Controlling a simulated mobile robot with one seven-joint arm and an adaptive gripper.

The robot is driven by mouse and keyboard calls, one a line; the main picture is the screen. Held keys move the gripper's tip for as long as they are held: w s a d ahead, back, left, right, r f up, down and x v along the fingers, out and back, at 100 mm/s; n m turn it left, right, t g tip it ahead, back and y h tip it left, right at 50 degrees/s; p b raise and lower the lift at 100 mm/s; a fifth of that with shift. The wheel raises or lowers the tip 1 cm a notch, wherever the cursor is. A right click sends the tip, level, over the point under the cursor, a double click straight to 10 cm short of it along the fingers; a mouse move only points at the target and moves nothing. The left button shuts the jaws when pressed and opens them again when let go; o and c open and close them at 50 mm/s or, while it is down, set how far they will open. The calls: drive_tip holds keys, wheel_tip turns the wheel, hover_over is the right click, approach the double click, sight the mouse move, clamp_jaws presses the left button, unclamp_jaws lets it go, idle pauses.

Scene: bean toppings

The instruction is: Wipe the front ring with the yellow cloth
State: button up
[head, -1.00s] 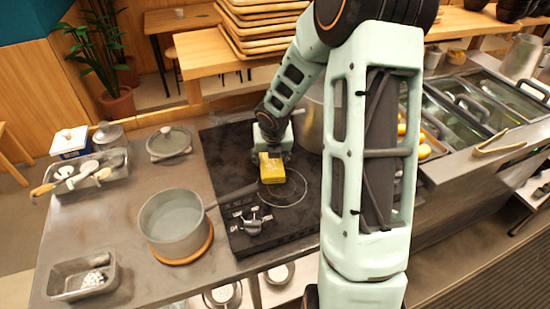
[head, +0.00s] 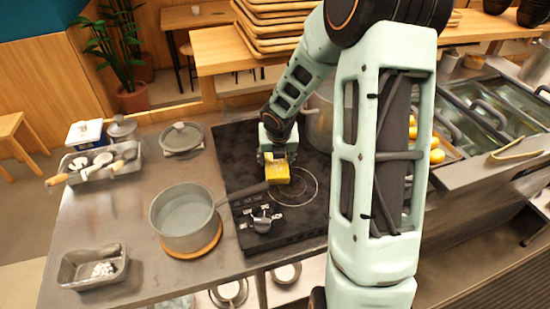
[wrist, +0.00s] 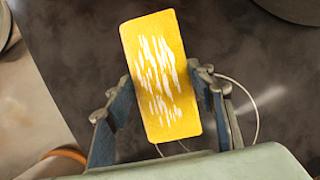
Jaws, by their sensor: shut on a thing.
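The yellow cloth (head: 277,173) is a folded block with pale streaks. My gripper (head: 278,157) is shut on it over the black cooktop; the wrist view shows the cloth (wrist: 165,110) between the two fingers (wrist: 163,85). The front ring (head: 312,197) is a thin pale circle on the cooktop. The cloth is over its left part and hides some of it. In the wrist view, the ring's arc (wrist: 256,112) shows right of the gripper, with a pale smear beside it. I cannot tell whether the cloth touches the surface.
A grey saucepan (head: 180,222) stands on a wooden trivet left of the cooktop, its handle reaching over the cooktop's edge. Knobs (head: 262,220) sit at the cooktop's front. A big metal pot (head: 319,122) stands behind right. Utensil tray (head: 125,168) and small tray (head: 75,268) lie left.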

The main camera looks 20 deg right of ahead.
drive_tip(key=shift+s+d+f+p, duration=0.1)
drive_tip(key=shift+d+p, duration=0.85)
drive_tip(key=shift+d, duration=0.9)
drive_tip(key=shift+a, duration=0.1)
drive_tip(key=shift+a+b, duration=0.6)
drive_tip(key=shift+a, duration=1.4)
drive_tip(key=shift+d+p, duration=0.8)
drive_tip(key=shift+d, duration=0.4)
drive_tip(key=shift+d+p, duration=0.45)
drive_tip(key=shift+d, duration=0.45)
